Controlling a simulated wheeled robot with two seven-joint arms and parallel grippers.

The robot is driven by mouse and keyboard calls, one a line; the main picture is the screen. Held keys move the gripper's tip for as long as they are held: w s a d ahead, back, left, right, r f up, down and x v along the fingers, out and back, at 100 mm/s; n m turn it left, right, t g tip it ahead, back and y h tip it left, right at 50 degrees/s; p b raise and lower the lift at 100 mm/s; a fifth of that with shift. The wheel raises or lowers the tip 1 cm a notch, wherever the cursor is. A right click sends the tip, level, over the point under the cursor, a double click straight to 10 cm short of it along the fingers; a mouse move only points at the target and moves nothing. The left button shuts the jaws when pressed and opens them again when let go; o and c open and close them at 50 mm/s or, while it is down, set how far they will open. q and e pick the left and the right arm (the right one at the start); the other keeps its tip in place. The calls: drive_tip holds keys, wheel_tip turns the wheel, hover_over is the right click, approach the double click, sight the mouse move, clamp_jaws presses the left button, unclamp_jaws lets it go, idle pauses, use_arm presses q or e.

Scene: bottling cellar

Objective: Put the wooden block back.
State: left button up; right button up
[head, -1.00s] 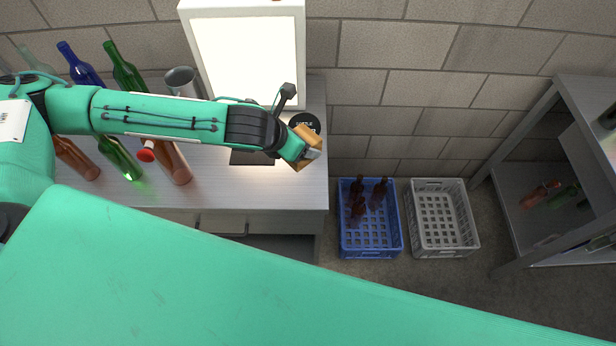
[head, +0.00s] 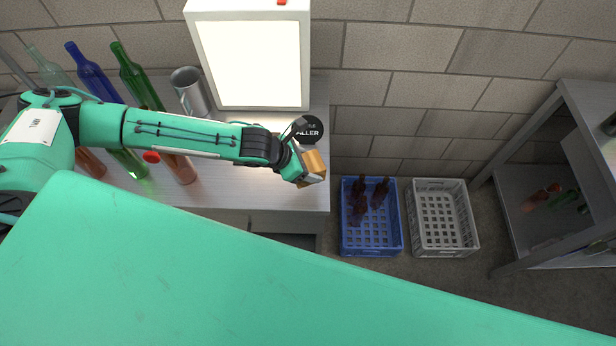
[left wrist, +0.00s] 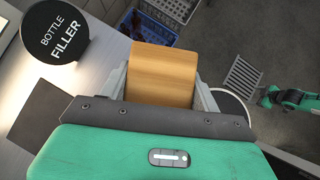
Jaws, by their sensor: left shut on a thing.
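The wooden block (head: 316,161) is in my left gripper (head: 310,172), at the right end of the bench in the head view. In the left wrist view the block (left wrist: 163,75) fills the space between the two fingers, which are shut on it. It is held just in front of the round black "Bottle Filler" sign (head: 308,129), which also shows in the left wrist view (left wrist: 55,33). A dark flat mat (left wrist: 38,115) lies on the bench. A teal arm part, likely mine, shows small at the right of the left wrist view; its fingers are not clear.
Glass bottles (head: 130,72) and a metal jug (head: 190,92) stand on the bench (head: 230,195) at left. A lit white panel (head: 250,60) stands behind. A blue crate (head: 370,245) with brown bottles and an empty grey crate (head: 443,247) are on the floor. A shelf (head: 540,235) is at right.

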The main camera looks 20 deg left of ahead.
use_arm(q)
wheel_tip(320, 180, down, 4)
drive_tip(key=shift+f, duration=0.15)
drive_tip(key=shift+f+p, duration=0.55)
drive_tip(key=shift+f, duration=1.25)
drive_tip(key=o, duration=1.1)
drive_tip(key=shift+s+a+r, duration=0.15)
drive_tip(key=shift+a+r, duration=0.15)
drive_tip(key=shift+r, duration=0.05)
drive_tip(key=shift+b+v, duration=0.95)
drive_tip(key=shift+v, duration=4.6)
